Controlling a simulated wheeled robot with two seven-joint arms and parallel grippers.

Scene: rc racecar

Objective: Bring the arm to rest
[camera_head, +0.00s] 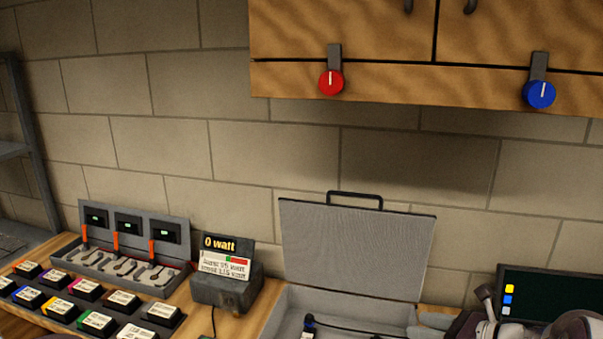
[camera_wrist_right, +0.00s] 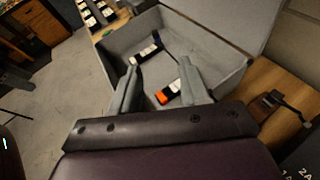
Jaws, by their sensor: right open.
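My right arm shows at the lower right edge of the head view, where a pale grey finger (camera_head: 432,319) and the dark gripper body are partly cut off by the frame. In the right wrist view my right gripper (camera_wrist_right: 164,76) has its two grey fingers spread apart, with nothing held between them. The fingers are over the open grey case (camera_wrist_right: 110,62). Inside the case lie a white and black item (camera_wrist_right: 146,52) and a white item with an orange end (camera_wrist_right: 168,93). My left gripper is not in view.
The case's raised lid (camera_head: 355,245) stands against the block wall. A dark monitor (camera_head: 548,290) is at the right. A power meter (camera_head: 226,285), charger rack (camera_head: 130,245) and several batteries (camera_head: 87,289) fill the left. Red (camera_head: 331,82) and blue (camera_head: 540,94) knobs sit on the cabinet above.

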